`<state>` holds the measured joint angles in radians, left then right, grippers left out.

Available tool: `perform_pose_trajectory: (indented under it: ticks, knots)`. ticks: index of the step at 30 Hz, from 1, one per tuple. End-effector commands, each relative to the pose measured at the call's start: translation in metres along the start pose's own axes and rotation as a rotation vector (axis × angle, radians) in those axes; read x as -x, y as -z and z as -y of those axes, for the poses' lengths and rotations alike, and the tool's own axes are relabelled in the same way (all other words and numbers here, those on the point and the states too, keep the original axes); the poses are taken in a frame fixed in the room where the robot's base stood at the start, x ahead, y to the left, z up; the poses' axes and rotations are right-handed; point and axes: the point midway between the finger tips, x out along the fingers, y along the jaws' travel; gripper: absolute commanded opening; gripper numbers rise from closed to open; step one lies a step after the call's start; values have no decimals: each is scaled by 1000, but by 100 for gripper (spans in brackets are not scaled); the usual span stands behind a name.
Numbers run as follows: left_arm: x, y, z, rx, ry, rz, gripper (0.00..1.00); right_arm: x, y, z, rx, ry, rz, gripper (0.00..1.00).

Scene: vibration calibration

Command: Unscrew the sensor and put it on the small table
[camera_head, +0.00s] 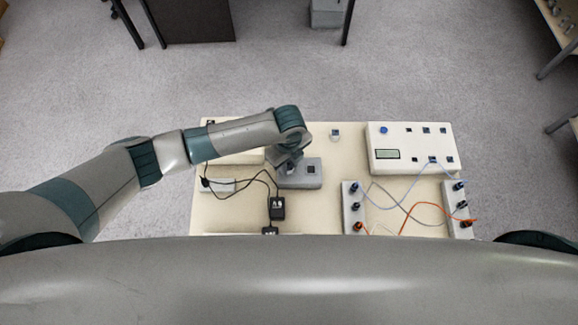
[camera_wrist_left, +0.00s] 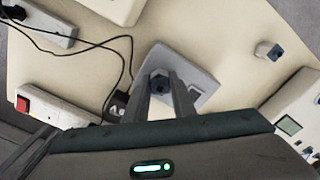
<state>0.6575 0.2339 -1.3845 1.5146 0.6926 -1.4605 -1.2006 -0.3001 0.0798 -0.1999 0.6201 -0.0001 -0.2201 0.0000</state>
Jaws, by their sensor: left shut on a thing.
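The sensor (camera_wrist_left: 159,84) is a small dark part with a round top. It stands on a grey block (camera_wrist_left: 203,77); the block also shows in the head view (camera_head: 309,176). My left gripper (camera_wrist_left: 161,92) comes down over the block from the left and is shut on the sensor, one finger on each side. In the head view my left gripper (camera_head: 289,164) largely hides the sensor. I cannot tell how far the sensor is screwed in. The block rests on a small beige table (camera_head: 320,205). My right gripper is not in view.
A small light cube with a dark top (camera_head: 335,134) stands behind the block. A white instrument box (camera_head: 405,140) with a display is at the right. Two socket strips (camera_head: 353,205) carry coloured cables. Black adapter cables (camera_head: 277,207) lie left of the block. Bare tabletop shows around the cube.

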Motion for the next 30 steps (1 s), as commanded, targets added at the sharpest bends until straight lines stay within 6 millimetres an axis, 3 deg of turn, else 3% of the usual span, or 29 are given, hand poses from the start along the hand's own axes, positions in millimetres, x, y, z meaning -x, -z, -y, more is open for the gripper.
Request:
perform_pose_trajectory:
  ticks: [10,18,30]
  knots:
    - [1,0,0,115,0,-1,0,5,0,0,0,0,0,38]
    - [0,0,0,342,1,0,0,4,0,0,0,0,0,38]
    - [0,0,0,382,0,-1,0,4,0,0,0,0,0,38]
